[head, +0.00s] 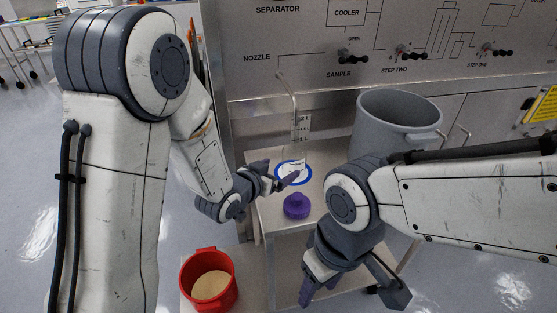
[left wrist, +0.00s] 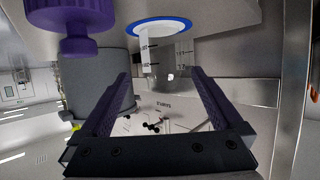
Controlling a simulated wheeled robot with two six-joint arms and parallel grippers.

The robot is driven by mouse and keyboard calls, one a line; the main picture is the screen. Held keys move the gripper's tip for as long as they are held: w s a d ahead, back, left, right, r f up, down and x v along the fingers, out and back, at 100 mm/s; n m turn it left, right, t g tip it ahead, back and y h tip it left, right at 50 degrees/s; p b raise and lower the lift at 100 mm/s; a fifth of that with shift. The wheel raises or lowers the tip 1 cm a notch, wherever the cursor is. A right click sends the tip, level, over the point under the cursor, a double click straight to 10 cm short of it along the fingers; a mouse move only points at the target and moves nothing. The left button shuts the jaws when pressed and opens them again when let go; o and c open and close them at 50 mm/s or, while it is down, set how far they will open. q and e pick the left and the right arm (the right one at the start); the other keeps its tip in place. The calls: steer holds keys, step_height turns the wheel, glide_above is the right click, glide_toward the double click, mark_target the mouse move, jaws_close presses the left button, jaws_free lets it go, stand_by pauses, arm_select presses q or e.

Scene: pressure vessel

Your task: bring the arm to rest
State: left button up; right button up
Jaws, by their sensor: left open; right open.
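A purple stopper (head: 296,206) sits on the table close in front of the disc. My right gripper (head: 350,294) is open and empty, low in front of the table.
A grey bucket (head: 392,122) stands at the table's right back. A red bucket (head: 207,284) with beige contents is low at the front left. Behind is a metal panel (head: 420,30) with black valve handles and a thin nozzle pipe (head: 288,86) above the vessel.

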arm_select(q)
steer(key=shift+r, duration=0.1)
steer(key=s+r+g+y+p, duration=0.1)
steer(key=s+r+g+p, duration=0.2)
steer(key=s, duration=0.7)
steer(key=s+r+m+g+y+p, duration=0.1)
steer(key=s+r+g+p, duration=0.3)
steer(key=s, duration=0.6)
steer(key=s+r+m+g+y+p, duration=0.1)
steer(key=s+r+g+y+p, duration=0.2)
steer(key=s, duration=0.7)
step_height(320, 180, up, 4)
steer(key=shift+s+a+f+g+p, duration=0.1)
steer(key=shift+s+a+g+p, duration=0.3)
steer(key=shift+g, duration=0.6)
steer(key=shift+w+d, duration=0.1)
steer(key=shift+w, duration=0.05)
